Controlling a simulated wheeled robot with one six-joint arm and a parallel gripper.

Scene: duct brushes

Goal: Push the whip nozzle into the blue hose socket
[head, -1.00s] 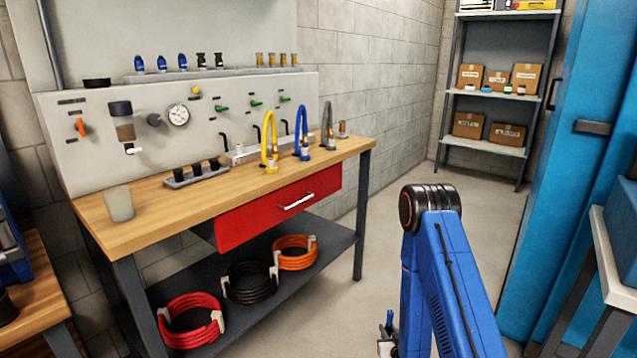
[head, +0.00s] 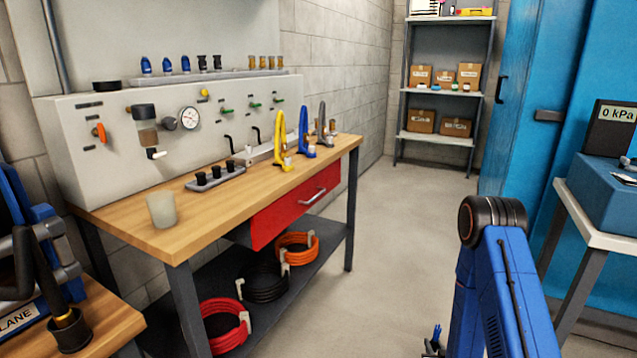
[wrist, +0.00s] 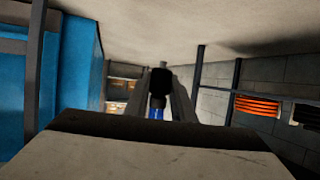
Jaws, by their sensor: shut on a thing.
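My gripper (wrist: 158,100) is shut on a nozzle with a black end (wrist: 158,82) and a blue part (wrist: 157,107), held between its two fingers in the wrist view. I cannot tell from its shape whether it is the whip nozzle. In the head view my gripper is mostly out of frame at the bottom. The blue hose (head: 304,122) arches up from the back right of the wooden bench, between a yellow hose (head: 280,135) and a grey hose (head: 322,122). A blue socket (head: 309,151) shows at its end, small and far from my gripper.
The bench (head: 150,235) holds a cup (head: 161,210) and a black-capped rack (head: 215,180). Blue, black and brass nozzles stand on a ledge (head: 230,76). A second bench (head: 95,325) is at left, a gauge table (head: 595,225) at right. The floor (head: 400,230) between is clear.

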